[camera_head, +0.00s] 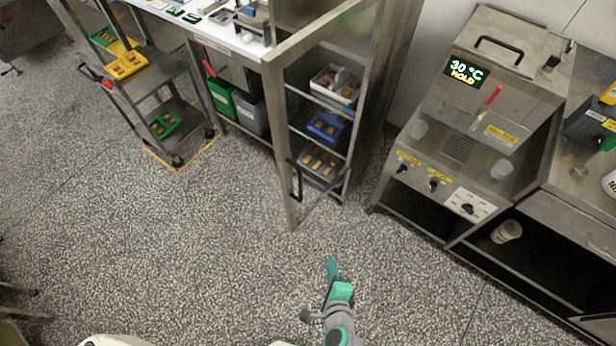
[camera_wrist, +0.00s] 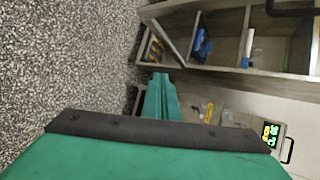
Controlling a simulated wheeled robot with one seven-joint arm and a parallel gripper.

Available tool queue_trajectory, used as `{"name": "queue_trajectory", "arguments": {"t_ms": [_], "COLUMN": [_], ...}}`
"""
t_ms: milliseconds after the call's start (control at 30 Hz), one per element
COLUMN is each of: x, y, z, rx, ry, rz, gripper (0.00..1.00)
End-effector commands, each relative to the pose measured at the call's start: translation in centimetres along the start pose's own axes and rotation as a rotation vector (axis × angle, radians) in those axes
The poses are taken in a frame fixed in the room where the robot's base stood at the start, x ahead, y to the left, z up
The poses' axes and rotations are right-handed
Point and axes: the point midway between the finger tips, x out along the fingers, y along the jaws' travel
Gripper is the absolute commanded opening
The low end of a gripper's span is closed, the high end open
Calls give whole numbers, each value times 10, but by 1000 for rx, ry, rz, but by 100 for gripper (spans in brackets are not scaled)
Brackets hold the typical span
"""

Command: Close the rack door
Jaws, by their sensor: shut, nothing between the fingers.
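The rack (camera_head: 366,90) is a tall steel cabinet with shelves of trays. Its door stands open, a steel-framed panel (camera_head: 279,150) jutting out toward me, with the shelves visible through it. A black handle (camera_head: 295,180) is on the door's free left edge, low down. My gripper (camera_head: 332,266) has green fingers and is shut and empty. It is over the floor in front of the rack, apart from the door and to the right of the handle in the picture. In the wrist view my shut fingers (camera_wrist: 160,98) point toward the rack's shelves (camera_wrist: 228,45).
The enrober machine (camera_head: 480,110) with a lit display stands right of the rack. A worktable (camera_head: 225,38) and a trolley (camera_head: 155,75) stand left, with a green bin (camera_head: 221,97) beneath the table. The speckled floor (camera_head: 180,230) is clear.

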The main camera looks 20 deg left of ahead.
Motion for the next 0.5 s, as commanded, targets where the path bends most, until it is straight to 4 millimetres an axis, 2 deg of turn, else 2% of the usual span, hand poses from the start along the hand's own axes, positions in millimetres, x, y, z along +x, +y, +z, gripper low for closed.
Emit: {"name": "queue_trajectory", "arguments": {"t_ms": [33,100,233,367,500], "x": [14,28,43,44,28], "y": [-13,-29,-67,-114,-164], "z": [-1,3,10,16,17], "rx": [105,256,507,709,856], "ry": [-52,-142,-322,-521,-726], "rz": [-5,2,26,73,148], "gripper": [0,0,0,0,0]}}
